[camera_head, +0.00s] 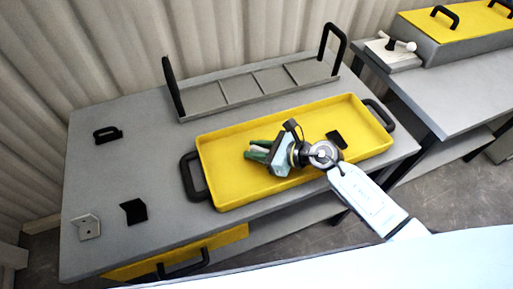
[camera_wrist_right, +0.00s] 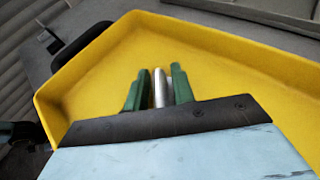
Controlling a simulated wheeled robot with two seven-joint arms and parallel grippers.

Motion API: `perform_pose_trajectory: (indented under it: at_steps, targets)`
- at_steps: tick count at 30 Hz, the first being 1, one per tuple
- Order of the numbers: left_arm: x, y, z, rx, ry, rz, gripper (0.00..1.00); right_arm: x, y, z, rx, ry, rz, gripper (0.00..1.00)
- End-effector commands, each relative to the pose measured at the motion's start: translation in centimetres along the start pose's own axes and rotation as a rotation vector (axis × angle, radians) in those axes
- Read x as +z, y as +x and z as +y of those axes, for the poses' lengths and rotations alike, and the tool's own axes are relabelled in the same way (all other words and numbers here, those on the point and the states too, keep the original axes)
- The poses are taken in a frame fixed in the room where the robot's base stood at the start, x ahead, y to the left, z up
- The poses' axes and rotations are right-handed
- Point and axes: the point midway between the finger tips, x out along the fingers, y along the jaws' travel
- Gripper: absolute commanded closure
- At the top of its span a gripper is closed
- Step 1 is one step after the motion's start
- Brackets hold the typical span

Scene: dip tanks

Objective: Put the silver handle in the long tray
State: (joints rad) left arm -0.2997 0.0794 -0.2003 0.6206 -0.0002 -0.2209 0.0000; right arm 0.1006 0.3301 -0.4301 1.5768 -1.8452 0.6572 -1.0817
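The long yellow tray (camera_head: 228,190) lies on the grey bench with a black handle at each end. It fills much of the right wrist view (camera_wrist_right: 230,50). My right gripper (camera_head: 255,151) reaches over the tray's left-centre part. In the right wrist view its two green fingers (camera_wrist_right: 160,80) stand close on either side of a silver handle (camera_wrist_right: 159,88), a short bright cylinder, and appear shut on it. The tray floor shows behind it; whether the handle touches the floor cannot be told. The handle is not discernible in the head view. My left gripper is not in view.
A grey divided rack (camera_head: 240,90) with tall black handles stands behind the tray. A black handle (camera_head: 107,135), a black bracket (camera_head: 134,211) and a metal bracket (camera_head: 88,226) sit at the bench's left. A dark piece (camera_head: 337,140) shows in the tray's right part.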

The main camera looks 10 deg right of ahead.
Motion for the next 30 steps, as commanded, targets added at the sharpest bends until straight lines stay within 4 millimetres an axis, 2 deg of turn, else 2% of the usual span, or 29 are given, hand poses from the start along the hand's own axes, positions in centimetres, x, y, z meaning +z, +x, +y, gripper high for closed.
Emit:
perform_pose_trajectory:
  at_steps: [13,17,24,30]
  targets:
    - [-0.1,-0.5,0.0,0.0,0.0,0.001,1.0,0.6,-0.2,0.0,0.0,0.0,0.0,0.66]
    - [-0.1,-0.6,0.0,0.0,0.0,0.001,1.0,0.3,-2.4,-0.1,-0.002,-0.002,0.003,0.66]
    - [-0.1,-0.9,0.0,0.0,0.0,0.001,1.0,0.2,-7.7,0.0,-0.001,-0.002,0.005,0.66]
    - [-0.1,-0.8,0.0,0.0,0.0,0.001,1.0,0.2,-10.9,0.0,-0.001,0.0,0.002,0.66]
